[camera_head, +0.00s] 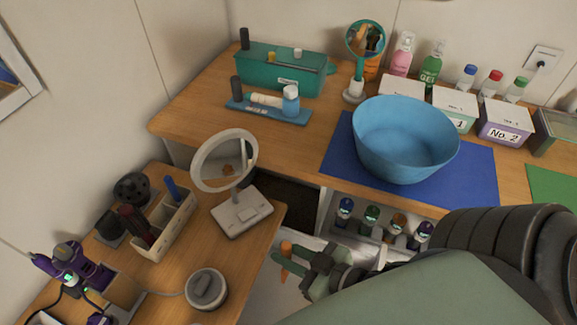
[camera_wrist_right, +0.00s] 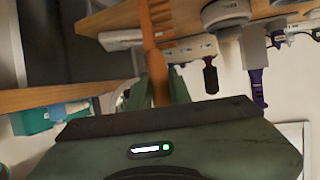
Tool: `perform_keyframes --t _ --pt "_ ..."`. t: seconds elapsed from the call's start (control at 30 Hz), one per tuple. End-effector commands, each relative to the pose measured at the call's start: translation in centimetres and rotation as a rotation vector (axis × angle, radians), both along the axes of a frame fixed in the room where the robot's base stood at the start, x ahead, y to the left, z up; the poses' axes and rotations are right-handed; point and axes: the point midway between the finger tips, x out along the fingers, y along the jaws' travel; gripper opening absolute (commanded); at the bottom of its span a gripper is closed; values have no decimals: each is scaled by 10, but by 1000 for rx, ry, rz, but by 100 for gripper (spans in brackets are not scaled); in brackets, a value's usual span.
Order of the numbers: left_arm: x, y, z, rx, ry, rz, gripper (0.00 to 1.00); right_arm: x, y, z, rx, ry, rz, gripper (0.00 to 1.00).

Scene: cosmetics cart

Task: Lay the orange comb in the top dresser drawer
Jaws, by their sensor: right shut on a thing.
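The orange comb (camera_head: 285,249) is held in my right gripper (camera_head: 305,268), near the front of the small wooden table. In the right wrist view the comb (camera_wrist_right: 154,40) extends up from between the green fingers (camera_wrist_right: 158,90), its teeth toward the upper edge. The right gripper is shut on the comb's handle and holds it in the air. Under the wooden counter there is a dark recess (camera_head: 283,192). I cannot tell whether this is the top dresser drawer, as the mirror and my arm hide part of this area. My left gripper is not in view.
A round mirror (camera_head: 226,165) stands on the small table, near an organizer (camera_head: 163,228) and a grey round device (camera_head: 206,290). A white compartment under the counter holds several bottles (camera_head: 372,214). A blue basin (camera_head: 405,140) sits on a blue mat (camera_head: 340,165).

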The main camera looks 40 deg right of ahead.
Motion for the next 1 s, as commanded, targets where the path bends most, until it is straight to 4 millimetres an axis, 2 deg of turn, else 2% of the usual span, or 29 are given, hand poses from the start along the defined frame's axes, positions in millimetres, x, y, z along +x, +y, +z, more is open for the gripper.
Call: perform_keyframes --t 0.27,1.0 --pt "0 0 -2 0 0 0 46 0 0 -3 0 0 0 0" --pt "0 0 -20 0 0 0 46 0 0 -40 0 0 0 0"
